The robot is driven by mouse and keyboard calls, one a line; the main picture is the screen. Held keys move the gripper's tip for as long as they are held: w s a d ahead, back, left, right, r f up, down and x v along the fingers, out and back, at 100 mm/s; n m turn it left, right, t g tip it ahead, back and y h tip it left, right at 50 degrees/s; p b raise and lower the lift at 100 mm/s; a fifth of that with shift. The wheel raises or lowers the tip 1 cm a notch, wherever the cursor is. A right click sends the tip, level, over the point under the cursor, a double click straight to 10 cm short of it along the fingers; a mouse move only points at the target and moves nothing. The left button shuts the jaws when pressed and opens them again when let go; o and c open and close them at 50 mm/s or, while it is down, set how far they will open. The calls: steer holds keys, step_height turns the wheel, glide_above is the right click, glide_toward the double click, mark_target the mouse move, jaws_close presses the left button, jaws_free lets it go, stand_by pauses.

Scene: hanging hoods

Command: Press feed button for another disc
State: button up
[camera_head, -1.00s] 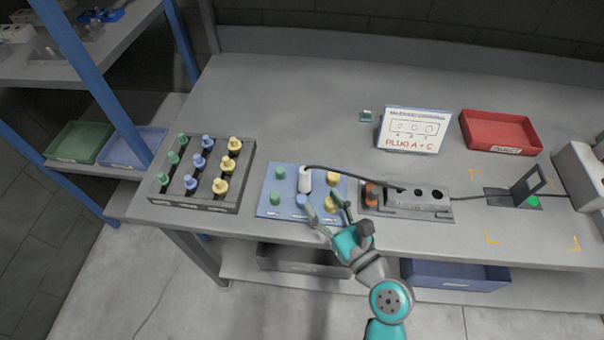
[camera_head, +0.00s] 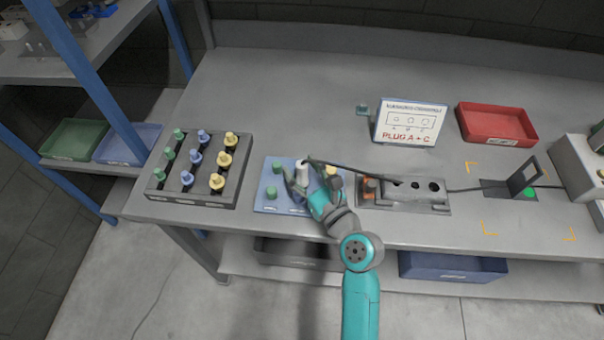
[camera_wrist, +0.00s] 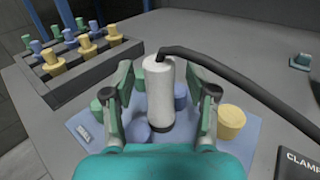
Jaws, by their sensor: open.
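No disc shows, and I cannot tell any part as a feed button. A small green round spot (camera_head: 530,192) sits by a dark upright bracket (camera_head: 524,178) on the right of the bench. My gripper (camera_head: 300,186) is over the blue board (camera_head: 262,206) at the bench front. In the wrist view its open fingers (camera_wrist: 163,100) stand on either side of a white cylinder (camera_wrist: 160,85) with a black cable from its top. The cylinder stands upright among green, blue and yellow pegs. The wrist view does not show clear contact.
A dark rack (camera_head: 240,170) of coloured pegs stands left of the board. A grey socket block (camera_head: 420,208) is at its right. Behind are a sign reading "PLUG A + C" (camera_head: 410,122) and a red tray (camera_head: 497,108). A grey box (camera_head: 580,165) stands far right. The bench's rear middle is clear.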

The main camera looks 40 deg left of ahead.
jaws_close()
step_height(320, 180, up, 10)
stand_by(0.6)
stand_by(0.8)
